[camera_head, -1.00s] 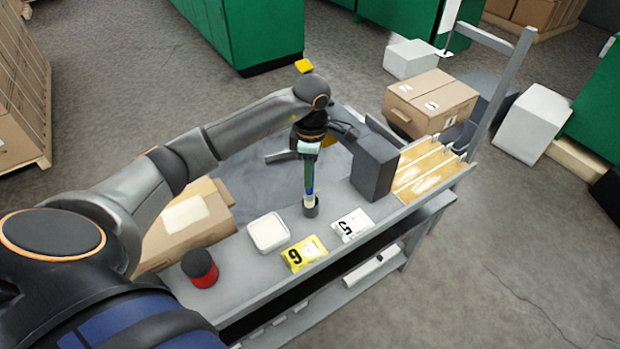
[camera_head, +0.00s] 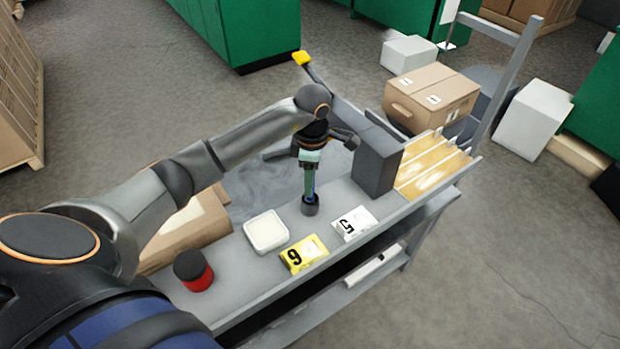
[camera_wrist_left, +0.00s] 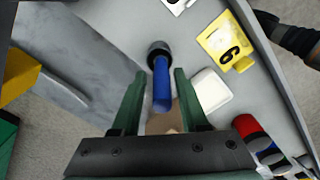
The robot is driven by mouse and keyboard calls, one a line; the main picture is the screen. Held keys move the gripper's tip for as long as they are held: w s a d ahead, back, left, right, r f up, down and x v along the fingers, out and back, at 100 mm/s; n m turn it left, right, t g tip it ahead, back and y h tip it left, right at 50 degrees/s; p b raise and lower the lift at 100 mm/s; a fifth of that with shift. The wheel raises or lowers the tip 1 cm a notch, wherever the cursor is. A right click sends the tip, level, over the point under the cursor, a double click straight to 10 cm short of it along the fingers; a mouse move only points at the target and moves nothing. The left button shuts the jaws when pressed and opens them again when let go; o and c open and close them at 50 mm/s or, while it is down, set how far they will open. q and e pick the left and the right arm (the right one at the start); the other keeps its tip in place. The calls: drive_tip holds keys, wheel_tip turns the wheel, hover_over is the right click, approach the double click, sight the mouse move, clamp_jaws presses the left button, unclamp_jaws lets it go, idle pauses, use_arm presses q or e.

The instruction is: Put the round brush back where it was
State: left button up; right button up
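The round brush (camera_head: 310,188) has a blue handle and stands about upright on the grey bench, its lower end in a dark round cup (camera_head: 310,209). The handle also shows in the left wrist view (camera_wrist_left: 162,85), with the cup (camera_wrist_left: 158,49) beyond it. The bristles are hidden in the cup. My left gripper (camera_head: 310,168) is above the cup, pointing down. Its green fingers (camera_wrist_left: 160,72) are open on both sides of the handle, with a gap visible on each side.
A dark grey block (camera_head: 375,162) stands right of the brush. A cardboard box (camera_head: 190,235) is at the left.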

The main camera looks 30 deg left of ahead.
use_arm(q)
drive_tip(key=shift+o, duration=0.6)
drive_tip(key=shift+r, duration=0.3)
wheel_tip(320, 180, up, 12)
drive_tip(key=shift+w+d+f, duration=0.1)
idle(0.3)
